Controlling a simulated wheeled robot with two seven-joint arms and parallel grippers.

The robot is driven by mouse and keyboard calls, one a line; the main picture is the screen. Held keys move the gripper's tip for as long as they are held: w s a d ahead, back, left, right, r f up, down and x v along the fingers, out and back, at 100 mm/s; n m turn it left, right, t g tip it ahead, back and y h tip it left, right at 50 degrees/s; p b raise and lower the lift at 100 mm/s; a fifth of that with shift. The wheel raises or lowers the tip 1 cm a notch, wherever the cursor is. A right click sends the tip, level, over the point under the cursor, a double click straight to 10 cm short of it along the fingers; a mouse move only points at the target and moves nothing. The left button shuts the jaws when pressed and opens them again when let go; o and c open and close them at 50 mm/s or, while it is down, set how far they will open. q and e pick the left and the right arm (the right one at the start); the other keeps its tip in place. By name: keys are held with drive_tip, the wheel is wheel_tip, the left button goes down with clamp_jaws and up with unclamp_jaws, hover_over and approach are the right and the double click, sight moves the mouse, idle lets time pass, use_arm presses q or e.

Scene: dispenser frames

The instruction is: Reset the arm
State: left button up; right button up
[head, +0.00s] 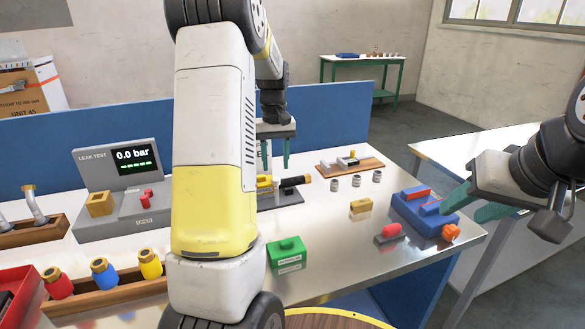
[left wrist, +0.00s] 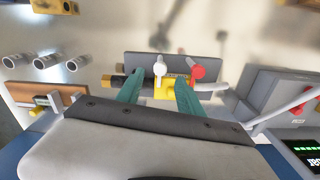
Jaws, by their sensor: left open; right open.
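My left gripper (head: 275,158) hangs over the back of the bench, its green fingers apart and pointing down. In the left wrist view its open fingers (left wrist: 156,90) frame a yellow valve piece (left wrist: 163,90) with a white knob and a red knob, lying beyond the fingertips; nothing is seen held. My own white and yellow left arm link covers the middle of the head view and hides part of the bench. My right gripper (head: 474,203) is open and empty at the bench's right end, its fingers close to a blue box (head: 422,212); contact cannot be told.
The leak tester (head: 122,190) reads 0.0 bar at the left. A green box (head: 287,254), a yellow block (head: 360,206) and a red-topped piece (head: 389,233) stand on the bench. A wooden rack (head: 105,296) holds coloured fittings. A blue panel (head: 335,115) edges the back.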

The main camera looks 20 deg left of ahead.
use_arm(q)
drive_tip(key=shift+r, duration=1.25)
drive_tip(key=shift+s+d+r, duration=0.15)
drive_tip(key=shift+s+r, duration=0.05)
drive_tip(key=shift+r, duration=0.1)
drive_tip(key=s+d+r+m+t, duration=0.2)
drive_tip(key=s+d+r, duration=0.1)
drive_tip(key=s, duration=0.5)
drive_tip(key=s+d+r+m+t+h, duration=0.1)
drive_tip(key=s+d+r+m+t, duration=0.1)
drive_tip(key=s+d, duration=0.4)
drive_tip(key=s+d+r+m+t+h, duration=0.1)
drive_tip(key=s+d+r+m+t, duration=0.1)
drive_tip(key=s, duration=0.9)
drive_tip(key=d+r, duration=0.1)
drive_tip(key=d, duration=0.1)
drive_tip(key=shift+s+d+r, duration=0.3)
drive_tip(key=shift+d+r, duration=0.05)
drive_tip(key=shift+r, duration=0.05)
